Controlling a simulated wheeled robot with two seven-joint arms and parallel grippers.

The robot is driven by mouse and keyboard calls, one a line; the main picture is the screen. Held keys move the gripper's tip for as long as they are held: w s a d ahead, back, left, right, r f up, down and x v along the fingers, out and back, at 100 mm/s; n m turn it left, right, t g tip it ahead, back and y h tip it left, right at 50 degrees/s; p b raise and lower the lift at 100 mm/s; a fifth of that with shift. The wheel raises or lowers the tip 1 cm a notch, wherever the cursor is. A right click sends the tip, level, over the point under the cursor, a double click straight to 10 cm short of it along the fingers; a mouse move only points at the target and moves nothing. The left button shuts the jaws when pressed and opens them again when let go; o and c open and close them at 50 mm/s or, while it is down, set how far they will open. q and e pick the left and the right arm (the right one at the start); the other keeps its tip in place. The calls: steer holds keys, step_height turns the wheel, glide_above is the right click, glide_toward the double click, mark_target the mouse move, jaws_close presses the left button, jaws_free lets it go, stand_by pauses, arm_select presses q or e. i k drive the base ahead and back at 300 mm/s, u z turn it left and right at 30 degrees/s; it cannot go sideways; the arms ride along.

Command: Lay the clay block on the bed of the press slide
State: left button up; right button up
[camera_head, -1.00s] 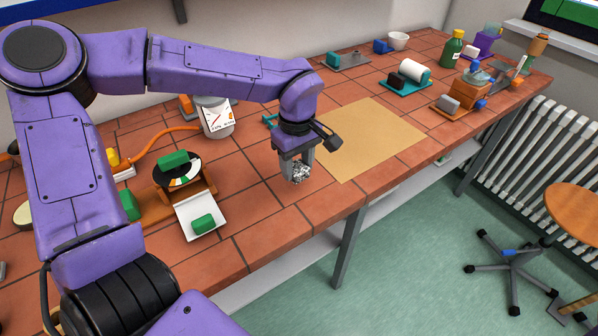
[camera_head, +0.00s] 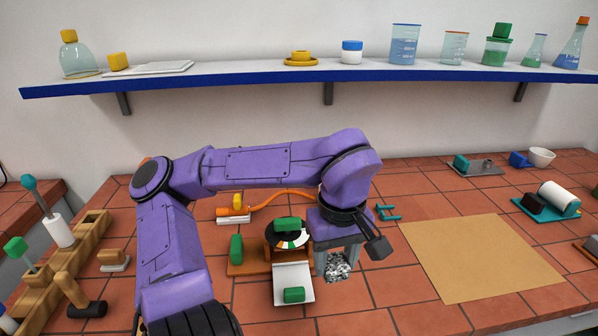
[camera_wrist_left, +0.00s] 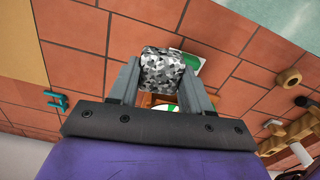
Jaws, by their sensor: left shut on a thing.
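A speckled grey block (camera_head: 337,266), which appears to be the clay block, is held between the fingers of my left gripper (camera_head: 336,257). The left wrist view shows the block (camera_wrist_left: 161,68) between the two fingertips (camera_wrist_left: 160,84). A wooden device with a dial (camera_head: 285,240) and a white sliding plate (camera_head: 293,275), which looks like the press slide, stands just left of the gripper in the head view. A green handle (camera_head: 293,295) sits at the plate's front end. The block appears right of the plate and raised; its exact height is unclear. My right gripper is not in view.
A wooden rack with levers (camera_head: 65,262) stands at the left. A tan mat (camera_head: 480,257) lies clear on the right. A teal roller device (camera_head: 552,199) and a white bowl (camera_head: 541,157) are farther right. A blue-edged shelf (camera_head: 330,75) with glassware hangs behind the bench.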

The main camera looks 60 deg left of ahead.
mark_target(292, 279)
steer(key=u, duration=1.8)
